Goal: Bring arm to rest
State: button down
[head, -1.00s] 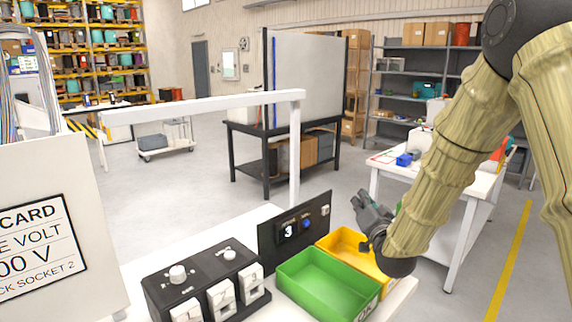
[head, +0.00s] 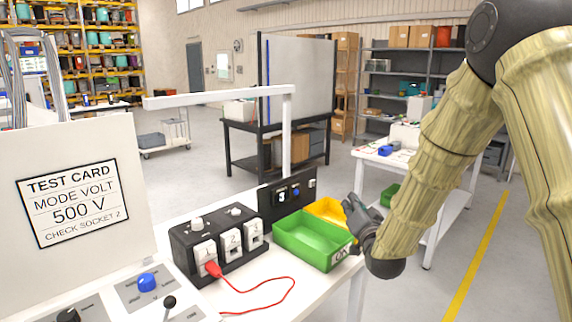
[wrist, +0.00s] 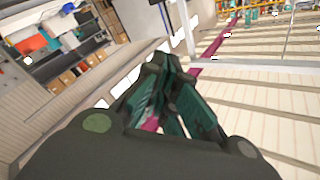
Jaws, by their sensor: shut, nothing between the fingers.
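My arm comes down from the upper right of the head view in a pale yellow ribbed sleeve. My gripper (head: 354,212) hangs at its end, just right of the green bin and in front of the yellow bin's right end. In the wrist view my gripper's dark fingers (wrist: 172,95) are together, with nothing held between them. The wrist view is tilted and shows shelves and a wall beyond the fingers.
A green bin (head: 312,240) and a yellow bin (head: 328,208) stand on the white bench. A socket box (head: 215,240) has a red lead (head: 285,297) plugged in. A test card panel (head: 75,205) stands left. Open floor (head: 410,290) lies right.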

jog(key=s+d+f+n+g+h, duration=0.1)
jog(key=s+f+g, duration=0.35)
jog(key=f, duration=0.75)
jog(key=s+f+g, duration=0.2)
jog(key=s+f, duration=0.5)
jog(key=f, duration=0.5)
jog(key=s+d+f+n+g+h, duration=0.1)
jog(key=s+f+g, duration=0.35)
jog(key=f, duration=0.75)
jog(key=s+f+n+g, duration=0.1)
jog(key=s+f, duration=0.4)
jog(key=s, duration=0.7)
jog(key=s+d+f+n+g+b, duration=0.1)
jog(key=s+f+g, duration=0.3)
jog(key=s, duration=0.8)
jog(key=s+d+f+n+g, duration=0.1)
jog(key=s+f+g, duration=0.1)
jog(key=s+f, duration=0.6)
jog(key=s, duration=0.5)
jog(key=shift+f+g+h+b, duration=0.25)
jog(key=shift+g+h+b, duration=0.05)
jog(key=shift+g+b, duration=0.1)
